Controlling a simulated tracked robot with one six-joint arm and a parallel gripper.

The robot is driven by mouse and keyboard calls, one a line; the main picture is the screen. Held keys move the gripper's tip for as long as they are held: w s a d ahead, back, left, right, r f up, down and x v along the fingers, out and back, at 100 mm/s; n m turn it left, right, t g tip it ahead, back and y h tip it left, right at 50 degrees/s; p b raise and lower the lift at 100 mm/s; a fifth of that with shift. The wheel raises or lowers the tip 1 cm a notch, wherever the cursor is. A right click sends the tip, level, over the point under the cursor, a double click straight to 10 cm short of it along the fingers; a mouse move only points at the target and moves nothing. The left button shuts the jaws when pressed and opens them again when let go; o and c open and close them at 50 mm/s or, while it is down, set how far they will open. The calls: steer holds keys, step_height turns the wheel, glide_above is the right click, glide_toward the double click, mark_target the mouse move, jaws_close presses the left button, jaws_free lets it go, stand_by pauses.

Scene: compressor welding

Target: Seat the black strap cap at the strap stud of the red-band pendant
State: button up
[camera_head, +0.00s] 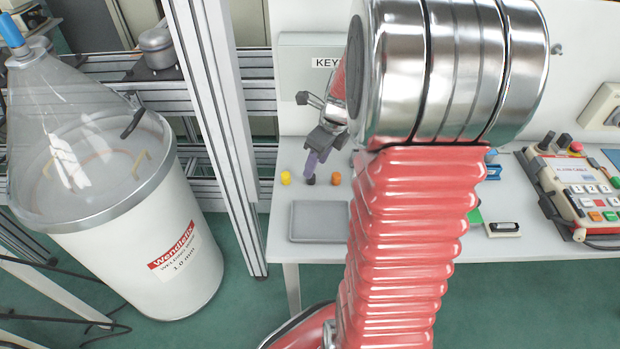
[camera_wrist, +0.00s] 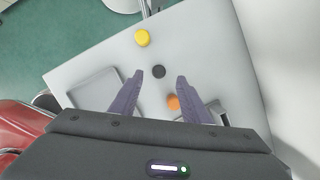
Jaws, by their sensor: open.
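The black strap cap (camera_head: 310,181) stands on the white table between a yellow cap and an orange cap. In the wrist view the black cap (camera_wrist: 158,72) shows between my fingertips, with bare table around it. My gripper (camera_head: 316,168) points down over the cap, fingers apart and empty. In the wrist view my gripper (camera_wrist: 159,76) has a finger to each side of the cap; I cannot tell the exact height left. A pendant (camera_head: 580,190) with several buttons lies at the right of the table. I cannot make out its red band or strap stud.
The yellow cap (camera_head: 285,178) and orange cap (camera_head: 336,179) flank the black one closely. A grey tray (camera_head: 318,222) lies at the table's front. A cream block with a black top (camera_head: 503,229) lies right of my arm. A wire drum (camera_head: 150,240) and metal frame stand left.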

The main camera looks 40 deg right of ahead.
steer(key=shift+x, duration=2.65)
steer(key=shift+c, duration=0.3)
jaws_close()
